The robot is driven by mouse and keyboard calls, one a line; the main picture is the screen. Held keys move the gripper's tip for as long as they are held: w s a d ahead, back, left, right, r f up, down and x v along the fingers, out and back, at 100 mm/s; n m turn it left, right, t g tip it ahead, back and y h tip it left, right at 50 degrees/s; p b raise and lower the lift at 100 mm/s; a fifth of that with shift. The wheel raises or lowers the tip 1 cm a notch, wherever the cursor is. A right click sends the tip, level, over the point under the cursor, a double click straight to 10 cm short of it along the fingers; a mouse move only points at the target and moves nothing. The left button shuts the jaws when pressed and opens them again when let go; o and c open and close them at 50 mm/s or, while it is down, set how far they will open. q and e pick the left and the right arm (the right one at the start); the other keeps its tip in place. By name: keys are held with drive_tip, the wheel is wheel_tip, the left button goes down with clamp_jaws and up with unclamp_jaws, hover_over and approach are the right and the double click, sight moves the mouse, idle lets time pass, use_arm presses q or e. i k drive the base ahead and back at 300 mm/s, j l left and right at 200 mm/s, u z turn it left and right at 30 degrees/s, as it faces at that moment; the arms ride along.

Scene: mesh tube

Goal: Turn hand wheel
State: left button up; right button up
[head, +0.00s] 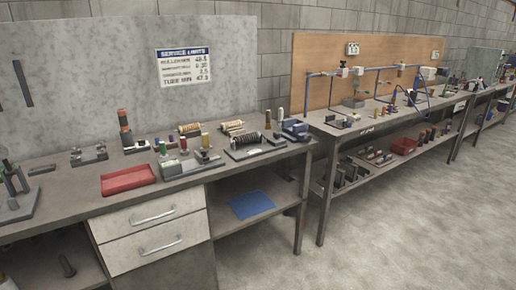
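I cannot make out a hand wheel for certain at this distance. The near workbench (70,215) holds several small fixtures that are too small to read clearly. A dark upright device with an orange band (125,128) stands near its back edge. A fixture with green, yellow and red upright parts (185,163) stands at the middle. A blue-grey device (294,129) sits at the right end. A grey fixture with dark upright parts (16,195) is cut off by the left edge. Neither of my grippers shows in the head view.
A red tray (128,179) lies on the near bench above two drawers (155,228). A blue sheet (251,205) lies on the lower shelf. A second bench (345,130) with blue pipework (308,95) stands to the right, across a gap. The floor (400,230) at right is clear.

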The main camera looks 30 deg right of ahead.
sight(276, 134)
drive_tip(key=i+l, duration=0.15)
drive_tip(key=l, duration=0.15)
drive_tip(key=i+l+u, duration=0.1)
drive_tip(key=l, duration=0.25)
drive_tip(key=i+l, duration=0.15)
drive_tip(key=l, duration=0.15)
drive_tip(key=i+l+u, duration=0.1)
drive_tip(key=l, duration=0.25)
drive_tip(key=i+l, duration=0.15)
drive_tip(key=l, duration=0.2)
